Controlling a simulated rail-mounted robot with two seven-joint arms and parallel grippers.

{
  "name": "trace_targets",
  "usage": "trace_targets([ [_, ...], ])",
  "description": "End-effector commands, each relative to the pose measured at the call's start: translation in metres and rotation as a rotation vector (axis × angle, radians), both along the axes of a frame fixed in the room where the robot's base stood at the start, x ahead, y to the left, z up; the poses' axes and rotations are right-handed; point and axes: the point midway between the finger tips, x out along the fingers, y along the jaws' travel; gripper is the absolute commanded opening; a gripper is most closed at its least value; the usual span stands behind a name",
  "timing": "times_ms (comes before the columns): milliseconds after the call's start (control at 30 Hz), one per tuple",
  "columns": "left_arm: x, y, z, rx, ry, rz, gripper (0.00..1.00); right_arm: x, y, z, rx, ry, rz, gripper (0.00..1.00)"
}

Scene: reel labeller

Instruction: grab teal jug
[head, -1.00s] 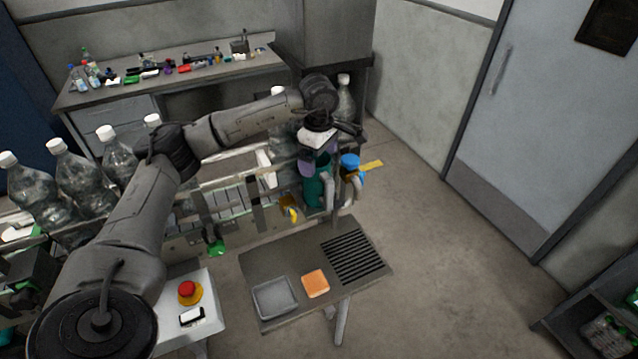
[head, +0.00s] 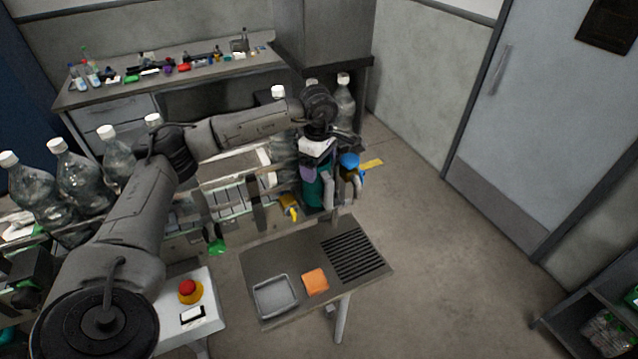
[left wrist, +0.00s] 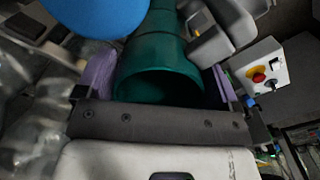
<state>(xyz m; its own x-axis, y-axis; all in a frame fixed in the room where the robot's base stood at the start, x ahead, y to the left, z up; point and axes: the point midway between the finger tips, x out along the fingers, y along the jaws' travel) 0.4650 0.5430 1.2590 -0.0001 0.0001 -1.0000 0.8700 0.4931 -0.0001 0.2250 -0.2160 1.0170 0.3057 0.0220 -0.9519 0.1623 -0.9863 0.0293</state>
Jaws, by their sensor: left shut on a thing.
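The teal jug (head: 313,194) hangs upright at the right end of the bottling line in the head view, with a grey handle-like part at its right. My left gripper (head: 314,173) comes down over its top, with purple finger pads. In the left wrist view the teal jug (left wrist: 163,45) lies between the two purple fingers of my left gripper (left wrist: 160,80), which is shut on it. Its open, dark mouth faces the palm. The jug's far end is out of that view. My right gripper is not in view.
A blue-topped item (head: 349,161) stands close to the jug's right. A yellow-handled item (head: 288,207) hangs at its left. Large clear bottles (head: 80,185) line the machine. A small table (head: 290,250) with a grey tray (head: 274,296) and orange block (head: 315,280) stands in front.

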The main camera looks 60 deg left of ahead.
Motion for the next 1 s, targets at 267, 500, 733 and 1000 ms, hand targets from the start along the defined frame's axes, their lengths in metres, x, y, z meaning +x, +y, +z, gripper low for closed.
trace_targets([
  [267, 0.000, 0.000, 0.001, 0.000, -0.001, 0.000, 0.46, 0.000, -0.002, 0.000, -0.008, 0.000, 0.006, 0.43],
  [500, 0.001, 0.000, 0.009, 0.000, -0.002, 0.000, 0.46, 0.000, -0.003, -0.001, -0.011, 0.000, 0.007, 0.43],
  [733, 0.001, -0.001, 0.041, -0.001, -0.006, -0.001, 0.46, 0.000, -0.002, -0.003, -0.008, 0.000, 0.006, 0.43],
  [1000, 0.001, -0.001, 0.102, -0.002, -0.007, -0.001, 0.46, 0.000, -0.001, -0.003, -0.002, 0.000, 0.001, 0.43],
])
